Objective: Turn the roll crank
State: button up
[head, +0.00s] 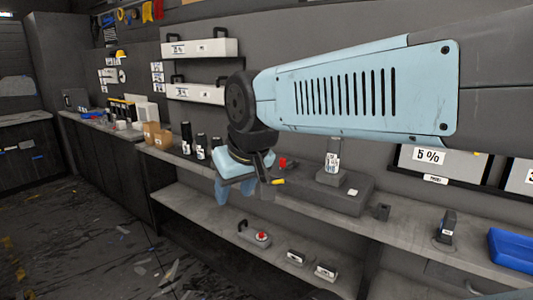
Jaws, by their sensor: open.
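My gripper (240,190) hangs below my arm's wrist, over the front of the long grey bench, with its pale blue fingers pointing down. It is open and I see nothing between its fingers. I cannot clearly make out the roll crank. A small yellow-tipped piece (278,181) shows just right of the fingers, and a red piece (283,162) behind it; I cannot tell whether either belongs to the crank. Two long white boxes (208,48) (205,92) with black handles and labels are mounted on the wall behind. My arm hides part of the wall and bench.
A grey block (345,198) with a labelled bottle (332,165) stands on the bench. Black canisters (187,138) stand to the left, a blue tray (512,250) to the right. A lower shelf (200,215) holds a red-button device (261,237). Scraps litter the floor.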

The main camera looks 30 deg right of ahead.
aim_at(283, 164)
jog(key=z, duration=0.35)
jog(key=i, duration=0.85)
jog(key=z, duration=0.65)
jog(key=k, duration=0.7)
jog(key=z, duration=0.25)
jog(key=i, duration=0.75)
jog(key=u, duration=0.15)
